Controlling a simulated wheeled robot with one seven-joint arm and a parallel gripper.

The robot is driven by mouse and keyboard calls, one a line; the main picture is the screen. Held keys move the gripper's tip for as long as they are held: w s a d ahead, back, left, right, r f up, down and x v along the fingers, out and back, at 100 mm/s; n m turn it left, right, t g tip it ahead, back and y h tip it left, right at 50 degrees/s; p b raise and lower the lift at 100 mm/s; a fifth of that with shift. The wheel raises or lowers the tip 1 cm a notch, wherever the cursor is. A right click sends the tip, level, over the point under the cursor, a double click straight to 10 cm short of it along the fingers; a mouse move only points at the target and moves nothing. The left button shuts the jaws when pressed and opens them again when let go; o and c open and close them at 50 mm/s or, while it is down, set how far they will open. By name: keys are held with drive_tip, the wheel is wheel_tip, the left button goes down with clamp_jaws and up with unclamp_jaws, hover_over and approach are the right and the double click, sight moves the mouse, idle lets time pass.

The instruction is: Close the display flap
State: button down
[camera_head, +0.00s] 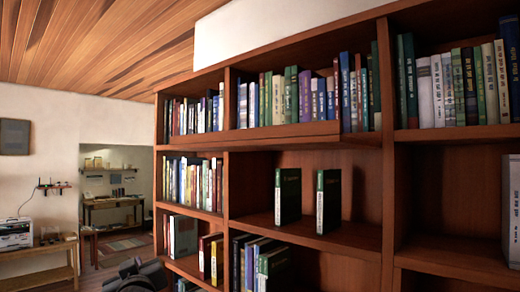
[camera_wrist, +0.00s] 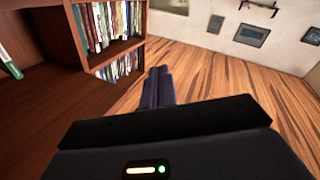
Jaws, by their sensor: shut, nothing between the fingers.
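The display flap (camera_head: 300,134) is a brown wooden panel in the bookcase's middle column. It juts outward above an open compartment (camera_head: 258,205) and looks raised, with the compartment below uncovered. Two upright dark green books (camera_head: 288,197) (camera_head: 328,201) stand apart in that compartment. My gripper (camera_wrist: 158,72) shows in the wrist view with its dark fingers together and nothing between them. It is apart from the shelves, which lie to the left in that view. I cannot make out the flap clearly in the wrist view. A dark part of my arm shows at the head view's lower left.
Rows of books fill the shelves above (camera_head: 300,95), left (camera_head: 192,183) and right (camera_head: 465,85) of the flap. A printer (camera_head: 15,234) stands on a side table at far left. The wrist view shows clear wooden planks (camera_wrist: 215,75) beside my gripper.

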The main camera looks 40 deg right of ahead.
drive_tip(key=s+d+r+m+h, duration=0.2)
drive_tip(key=d+r+h, duration=0.15)
drive_tip(key=r, duration=0.45)
drive_tip(key=s+d+r+m+h, duration=0.2)
drive_tip(key=d+r+h, duration=0.1)
drive_tip(key=r+h, duration=0.3)
drive_tip(key=s+d+r+m+g+h, duration=0.2)
drive_tip(key=s+r+m+g+h, duration=0.3)
drive_tip(key=s+r+m+g, duration=0.1)
drive_tip(key=s+d+r+m+g+h, duration=0.3)
drive_tip(key=s+r+m+g+h, duration=0.2)
drive_tip(key=s+r+m+g, duration=0.2)
drive_tip(key=s+r+g, duration=0.1)
drive_tip(key=s+g, duration=0.1)
drive_tip(key=shift+d+r+g+p, duration=0.35)
drive_tip(key=shift+g+p, duration=0.05)
wheel_tip(320, 180, up, 7)
drive_tip(key=p, duration=0.7)
hover_over(265, 141)
drive_tip(key=a, duration=0.2)
drive_tip(key=shift+s+f, duration=0.2)
drive_tip(key=shift+f, duration=2.25)
drive_tip(key=shift+f, duration=0.1)
